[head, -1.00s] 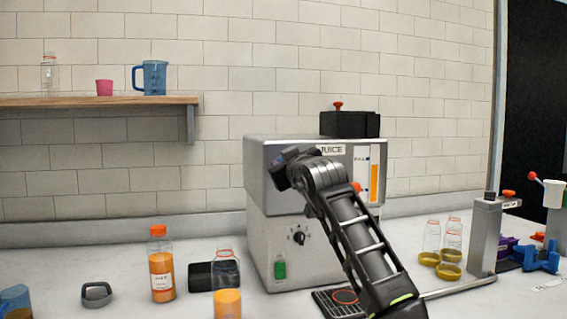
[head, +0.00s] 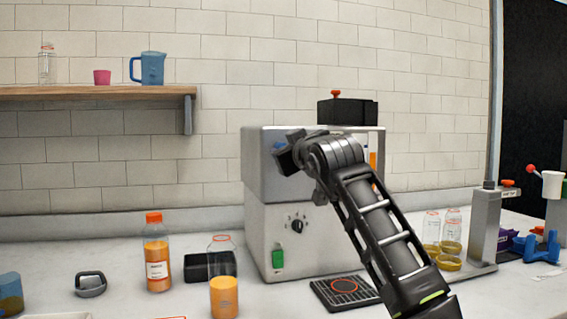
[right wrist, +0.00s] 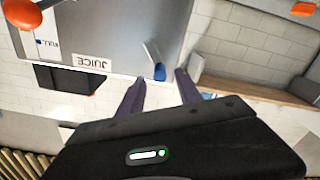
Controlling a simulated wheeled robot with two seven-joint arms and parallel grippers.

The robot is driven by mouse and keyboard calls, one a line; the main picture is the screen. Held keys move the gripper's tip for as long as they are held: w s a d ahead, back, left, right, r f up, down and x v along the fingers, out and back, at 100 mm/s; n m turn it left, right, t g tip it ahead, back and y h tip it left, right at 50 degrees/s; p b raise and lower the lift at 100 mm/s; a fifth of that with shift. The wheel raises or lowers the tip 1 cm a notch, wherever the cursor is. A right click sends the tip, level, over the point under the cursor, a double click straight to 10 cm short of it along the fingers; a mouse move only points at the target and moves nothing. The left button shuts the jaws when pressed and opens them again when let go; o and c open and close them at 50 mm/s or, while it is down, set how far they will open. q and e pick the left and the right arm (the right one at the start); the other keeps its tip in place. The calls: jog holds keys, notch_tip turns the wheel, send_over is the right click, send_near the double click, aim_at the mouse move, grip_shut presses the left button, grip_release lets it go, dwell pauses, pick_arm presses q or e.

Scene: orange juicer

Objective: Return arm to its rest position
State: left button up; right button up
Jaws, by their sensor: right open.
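My right arm reaches in from the lower right in the head view, across the front of the grey juicer (head: 222,0). The juicer's lower front (head: 262,235) shows its dial and green switch. My right gripper (head: 285,155) is in front of the juicer's upper left part, with its fingers hard to make out there. In the right wrist view my right gripper (right wrist: 158,92) is open, its two dark fingers apart with nothing held. A small blue-tipped lever (right wrist: 159,70) shows beyond the gap between them, beside the juicer's JUICE label (right wrist: 92,63). My left gripper is in neither view.
A capped orange bottle (head: 157,255) and an open, part-filled bottle (head: 223,290) stand left of the juicer. A black drip grid (head: 340,292) lies before it. Empty bottles (head: 451,225) and a grey press (head: 483,230) stand right. A shelf (head: 90,94) is at upper left.

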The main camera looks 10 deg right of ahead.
jog(key=shift+s+d+b, duration=0.1)
jog(key=shift+s+b, duration=0.35)
jog(key=shift+s, duration=0.75)
jog(key=shift+r, duration=0.15)
